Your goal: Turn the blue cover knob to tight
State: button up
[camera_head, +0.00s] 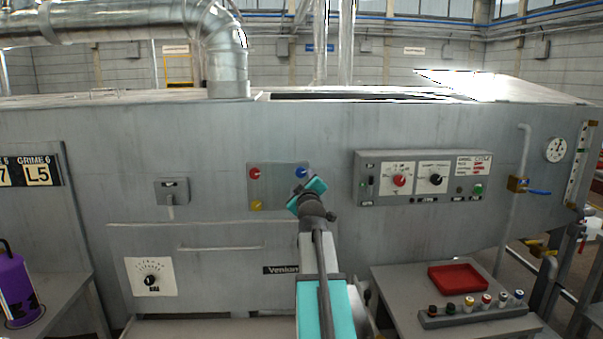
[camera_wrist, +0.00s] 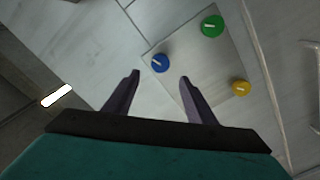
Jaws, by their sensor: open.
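The blue cover knob (camera_head: 301,172) is at the top right of a grey panel (camera_head: 278,172) on the machine's front. In the wrist view the blue knob (camera_wrist: 160,63) is round with a short white mark slanting across it. My gripper (camera_head: 312,190) is in front of the panel, just below and right of the blue knob in the head view. In the wrist view my gripper (camera_wrist: 160,76) is open, its two dark fingers apart. The blue knob shows in the gap just beyond the fingertips, and no finger visibly touches it.
A yellow knob (camera_head: 257,205) and a red knob (camera_head: 254,174) share the panel. A green knob (camera_wrist: 212,26) shows in the wrist view. A control box (camera_head: 423,178) juts out to the right. A red tray (camera_head: 458,277) lies on a side table.

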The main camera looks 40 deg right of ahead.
aim_at(301, 173)
jog(key=shift+p+x, duration=1.3)
jog(key=shift+x, duration=3.45)
jog(key=c, duration=1)
jog(key=shift+d, duration=0.15)
jog(key=shift+c, duration=0.2)
